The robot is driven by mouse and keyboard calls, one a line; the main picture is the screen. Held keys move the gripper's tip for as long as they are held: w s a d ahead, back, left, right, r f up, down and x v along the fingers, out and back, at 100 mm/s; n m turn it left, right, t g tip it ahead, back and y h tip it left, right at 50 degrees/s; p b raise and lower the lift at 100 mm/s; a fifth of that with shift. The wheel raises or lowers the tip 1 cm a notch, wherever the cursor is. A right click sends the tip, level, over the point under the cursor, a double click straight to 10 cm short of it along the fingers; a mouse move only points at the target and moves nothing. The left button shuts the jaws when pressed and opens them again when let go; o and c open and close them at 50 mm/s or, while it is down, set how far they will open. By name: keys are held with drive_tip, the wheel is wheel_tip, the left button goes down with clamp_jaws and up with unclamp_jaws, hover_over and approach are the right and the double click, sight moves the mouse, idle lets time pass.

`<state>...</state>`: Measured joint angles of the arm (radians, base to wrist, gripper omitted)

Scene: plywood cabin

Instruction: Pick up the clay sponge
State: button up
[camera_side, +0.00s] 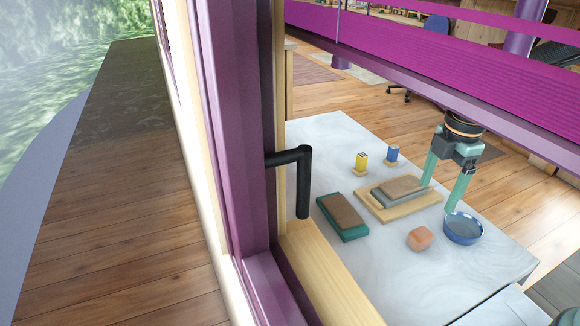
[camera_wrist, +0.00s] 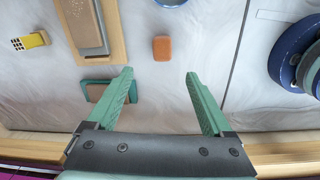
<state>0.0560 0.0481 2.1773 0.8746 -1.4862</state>
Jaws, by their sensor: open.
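The clay sponge (camera_side: 420,238) is a small orange-pink block with rounded edges. In the wrist view the sponge (camera_wrist: 162,48) is at upper centre, sideways between the finger lines and beyond the tips. My gripper (camera_side: 439,198) is open with nothing between its green fingers, above the table near the bowl. It also shows open in the wrist view (camera_wrist: 159,75). The sponge is apart from both fingers and fully visible.
A wooden board (camera_side: 433,199) bears a grey and brown stone. A teal and brown block (camera_side: 344,217) lies left of it. The blue bowl (camera_side: 463,230) is near the sponge. Small yellow (camera_side: 361,162) and blue (camera_side: 392,154) items stand behind.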

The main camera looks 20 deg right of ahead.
drive_tip(key=shift+n, duration=0.8)
wheel_tip(320, 180, down, 14)
drive_tip(key=shift+r, duration=0.25)
drive_tip(key=shift+c, duration=0.3)
clamp_jaws()
drive_tip(key=shift+r, duration=0.15)
wheel_tip(320, 180, up, 20)
